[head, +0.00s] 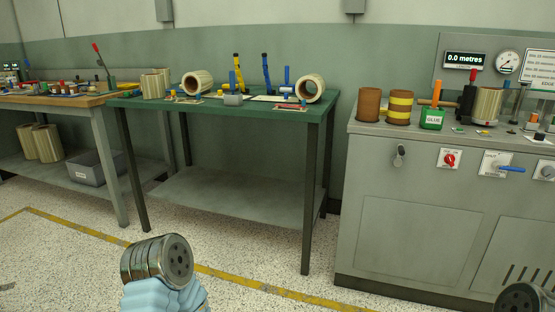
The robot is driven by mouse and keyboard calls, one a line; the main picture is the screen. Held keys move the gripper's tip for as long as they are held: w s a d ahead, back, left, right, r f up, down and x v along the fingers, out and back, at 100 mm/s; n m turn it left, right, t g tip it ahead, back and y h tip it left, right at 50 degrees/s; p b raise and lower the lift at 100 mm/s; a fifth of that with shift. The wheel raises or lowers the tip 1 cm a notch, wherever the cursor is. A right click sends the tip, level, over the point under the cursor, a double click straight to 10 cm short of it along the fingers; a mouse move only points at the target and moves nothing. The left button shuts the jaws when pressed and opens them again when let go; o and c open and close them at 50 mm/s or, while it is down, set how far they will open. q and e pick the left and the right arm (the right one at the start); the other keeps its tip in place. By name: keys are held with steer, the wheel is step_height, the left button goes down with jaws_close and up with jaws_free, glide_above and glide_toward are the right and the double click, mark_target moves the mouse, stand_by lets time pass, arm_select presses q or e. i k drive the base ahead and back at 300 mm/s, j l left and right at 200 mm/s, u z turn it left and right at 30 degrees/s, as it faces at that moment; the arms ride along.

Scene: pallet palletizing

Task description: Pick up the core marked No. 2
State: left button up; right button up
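Several tube-like cores are in the head view, and I cannot read a number on any of them. On the green table, a pale striped core (197,82) and another (311,88) lie on their sides with open ends showing. A pale core (153,86) stands at the table's left end. On the grey cabinet stand a plain brown core (369,105) and a brown core with yellow bands (399,107). A pale core (487,105) is by the cabinet's black fixture. Parts of my arms show at the bottom edge, but no gripper fingers are visible.
The green table (240,110) also holds blue and yellow tools and a grey block. The grey cabinet (405,215) carries a green glue container (432,119), gauges and levers. A wooden bench (75,101) stands at left, with a grey bin (100,168) below. Open floor lies in front.

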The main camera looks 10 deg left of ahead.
mark_target(74, 91)
steer(key=i+j+u, duration=0.2)
steer(key=i+u, duration=1.1)
steer(key=i+l+u, duration=0.25)
steer(key=u, duration=0.15)
steer(key=i+j+u, duration=0.15)
steer(key=i+u, duration=0.2)
steer(key=i, duration=0.45)
steer(key=i+l+u, duration=0.1)
steer(key=i+u, duration=0.3)
steer(key=i, duration=0.4)
steer(key=i+j+z, duration=0.25)
steer(key=i+z, duration=0.2)
steer(key=i+j+z, duration=0.9)
steer(key=j, duration=0.15)
steer(key=i+j+z, duration=0.25)
steer(key=j, duration=0.35)
steer(key=j+z, duration=0.3)
steer(key=j, duration=0.3)
steer(key=i+j+z, duration=0.1)
steer(key=j+z, duration=0.15)
steer(key=j, duration=0.4)
